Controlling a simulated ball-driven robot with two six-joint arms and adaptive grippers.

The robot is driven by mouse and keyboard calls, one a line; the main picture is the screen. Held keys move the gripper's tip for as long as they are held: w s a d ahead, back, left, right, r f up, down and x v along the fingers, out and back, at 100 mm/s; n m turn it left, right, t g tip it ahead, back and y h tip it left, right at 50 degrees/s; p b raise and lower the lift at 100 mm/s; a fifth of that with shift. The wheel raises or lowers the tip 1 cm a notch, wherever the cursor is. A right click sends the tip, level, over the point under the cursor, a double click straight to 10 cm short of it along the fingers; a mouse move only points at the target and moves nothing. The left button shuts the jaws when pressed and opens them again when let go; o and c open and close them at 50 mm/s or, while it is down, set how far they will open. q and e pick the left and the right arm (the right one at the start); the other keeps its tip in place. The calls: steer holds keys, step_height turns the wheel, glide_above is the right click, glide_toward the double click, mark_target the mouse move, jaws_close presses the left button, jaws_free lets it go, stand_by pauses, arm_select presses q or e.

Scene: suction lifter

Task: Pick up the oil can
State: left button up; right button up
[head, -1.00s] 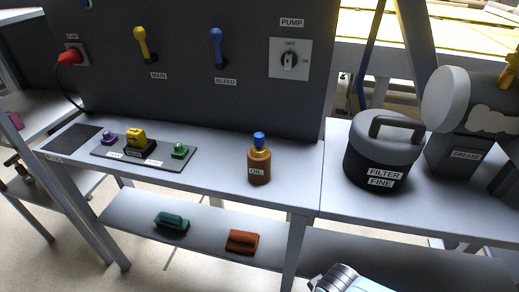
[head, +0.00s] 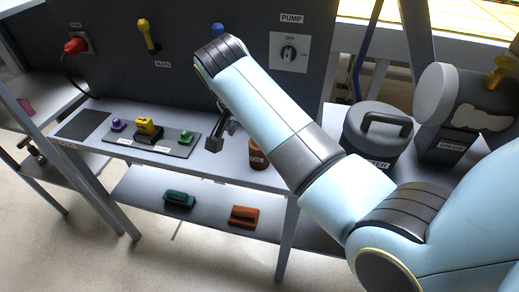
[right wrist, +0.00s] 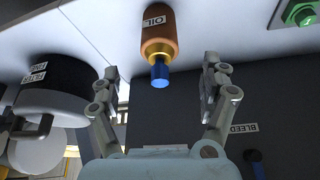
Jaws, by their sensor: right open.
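The oil can (head: 257,159) stands upright on the upper shelf of the bench. It is a brown can with an OIL label, and my right arm hides its top in the head view. In the right wrist view the oil can (right wrist: 159,38) shows its gold collar and blue cap, which point toward my gripper. My right gripper (head: 222,132) is open, just left of the can in the head view. In the right wrist view its fingers (right wrist: 163,72) are spread on either side of the cap, apart from it. My left gripper is not in view.
A black mat (head: 171,147) with purple, yellow and green parts lies left of the can. A dark FILTER canister (head: 366,140) and a GREASE container (head: 441,147) stand to the right. The panel with levers and a PUMP switch (head: 289,53) rises behind. Green and orange pieces lie on the lower shelf.

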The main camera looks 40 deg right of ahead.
steer(key=x, duration=0.8)
steer(key=shift+d, duration=0.3)
steer(key=shift+c, duration=0.4)
steer(key=c, duration=1.4)
